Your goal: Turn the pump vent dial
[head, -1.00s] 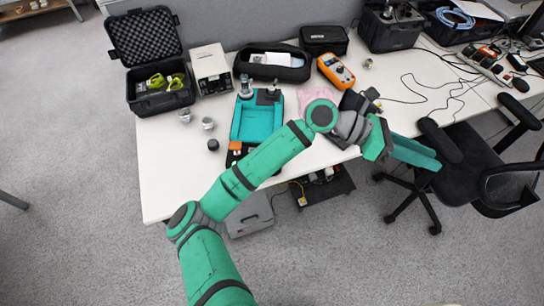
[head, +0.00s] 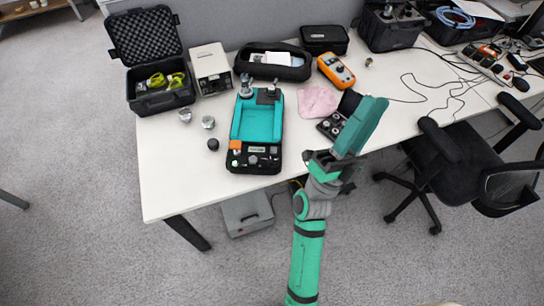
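The teal and black device, likely the pump (head: 280,135), sits near the table's front edge in the head view. Its front panel carries several small knobs, an orange part at the left and a small display. I cannot tell which knob is the vent dial. Metal fittings stand at its back end. My gripper (head: 376,102) is to the right of the device, clear of it, with its teal fingers pointing up and right in the picture. The fingers overlap in this view, so I cannot tell whether they are open. I see nothing held.
An open black case of small parts (head: 328,127) lies beside my gripper, partly hidden. Metal pieces (head: 208,122) and a black knob (head: 213,144) stand left of the device. A chair (head: 455,155) is at right.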

